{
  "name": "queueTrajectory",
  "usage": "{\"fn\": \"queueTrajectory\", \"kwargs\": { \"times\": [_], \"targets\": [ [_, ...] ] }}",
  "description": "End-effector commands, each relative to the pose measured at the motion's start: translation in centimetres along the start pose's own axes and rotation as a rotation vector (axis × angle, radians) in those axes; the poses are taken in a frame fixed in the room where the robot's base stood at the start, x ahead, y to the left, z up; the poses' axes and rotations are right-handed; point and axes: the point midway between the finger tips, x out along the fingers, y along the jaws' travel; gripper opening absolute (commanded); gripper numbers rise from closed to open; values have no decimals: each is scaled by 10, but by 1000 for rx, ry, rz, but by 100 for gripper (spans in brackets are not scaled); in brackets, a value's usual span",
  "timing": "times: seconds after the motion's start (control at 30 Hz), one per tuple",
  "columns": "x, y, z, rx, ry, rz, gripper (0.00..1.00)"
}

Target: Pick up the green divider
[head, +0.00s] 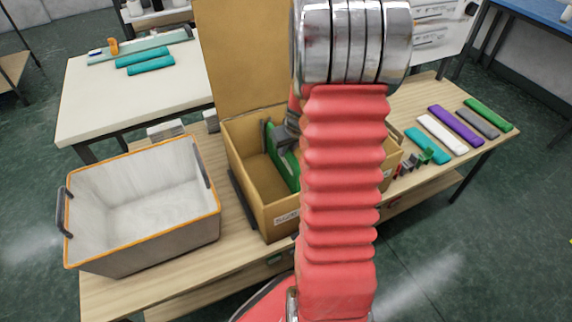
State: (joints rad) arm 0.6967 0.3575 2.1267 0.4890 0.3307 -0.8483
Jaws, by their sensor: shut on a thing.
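The green divider (286,170) stands on edge inside the open cardboard box (240,165), left of my red-sleeved arm. My gripper (279,137) is at the top of the divider and shut on it. Its fingers are dark and partly hidden behind my arm. My arm also hides the right part of the box, so I cannot see all of the divider or whether it touches the box floor.
A grey bin (145,255) with an orange rim stands left of the box. Teal, white, purple, grey and green strips lie on the wooden table (410,178) at right. A white table (85,110) with teal strips stands behind. The box's flap (235,50) stands upright.

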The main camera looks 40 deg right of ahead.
Motion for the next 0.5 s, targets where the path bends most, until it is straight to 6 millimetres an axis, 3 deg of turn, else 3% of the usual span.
{"fn": "queueTrajectory", "kwargs": {
  "times": [0.27,0.5],
  "targets": [
    [-3,0,-2,0,2,0,0],
    [-25,0,-12,-1,5,1,0]
  ]
}}
